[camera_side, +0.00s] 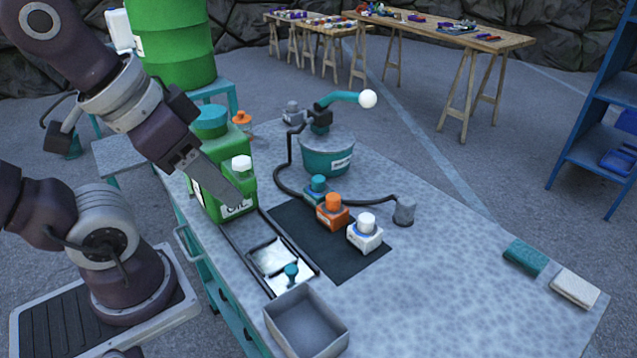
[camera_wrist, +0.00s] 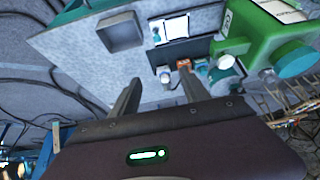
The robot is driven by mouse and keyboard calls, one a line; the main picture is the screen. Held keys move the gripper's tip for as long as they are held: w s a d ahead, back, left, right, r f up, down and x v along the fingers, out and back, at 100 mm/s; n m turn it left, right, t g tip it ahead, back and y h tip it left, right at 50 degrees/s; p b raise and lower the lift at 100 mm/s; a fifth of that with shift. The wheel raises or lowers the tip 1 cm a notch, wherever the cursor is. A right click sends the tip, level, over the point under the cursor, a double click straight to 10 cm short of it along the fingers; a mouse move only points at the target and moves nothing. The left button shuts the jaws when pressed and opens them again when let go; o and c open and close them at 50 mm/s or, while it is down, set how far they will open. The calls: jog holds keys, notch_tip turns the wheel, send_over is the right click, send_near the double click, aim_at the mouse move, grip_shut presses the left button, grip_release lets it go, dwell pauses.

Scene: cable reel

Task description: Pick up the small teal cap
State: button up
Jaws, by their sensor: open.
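A small teal cap (camera_side: 291,270) stands on the near end of a shiny metal tray (camera_side: 267,256) on the table. My gripper (camera_side: 238,203) is in front of the green oil can, above and behind the tray, and well apart from the cap. In the wrist view my gripper (camera_wrist: 161,82) has its two fingers spread with nothing between them.
The green oil can (camera_side: 207,189) with a white cap stands close beside my fingers. A dark mat holds small teal, orange (camera_side: 332,211) and white (camera_side: 365,233) bottles. A grey open box (camera_side: 306,324) sits by the tray. The table's right part is mostly clear.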

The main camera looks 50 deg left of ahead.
aim_at(320, 180)
jog(key=w+a+f+m+g+y, duration=0.3)
jog(key=w+a+f+m, duration=0.15)
jog(key=w, duration=0.35)
jog(key=w+a+f+m+g+y, duration=0.2)
jog(key=w+a+f+m+y, duration=0.15)
jog(key=w+m, duration=0.35)
jog(key=w+f+m+y, duration=0.2)
jog(key=w+f+m, duration=0.1)
jog(key=w+f, duration=0.1)
jog(key=w+f+m+t+y, duration=0.1)
jog(key=w+f+m+y, duration=0.1)
jog(key=w+f, duration=0.2)
jog(key=w+f+m+t+y, duration=0.1)
jog(key=w+f+m+y, duration=0.1)
jog(key=w+f+m, duration=0.1)
jog(key=shift+w+f+m+y, duration=0.35)
jog(key=shift+w+f, duration=0.2)
jog(key=shift+f, duration=0.05)
jog(key=x, duration=0.6)
jog(key=shift+w+a, duration=0.25)
jog(key=shift+w+a+f, duration=0.1)
jog(key=shift+a, duration=0.25)
grip_shut()
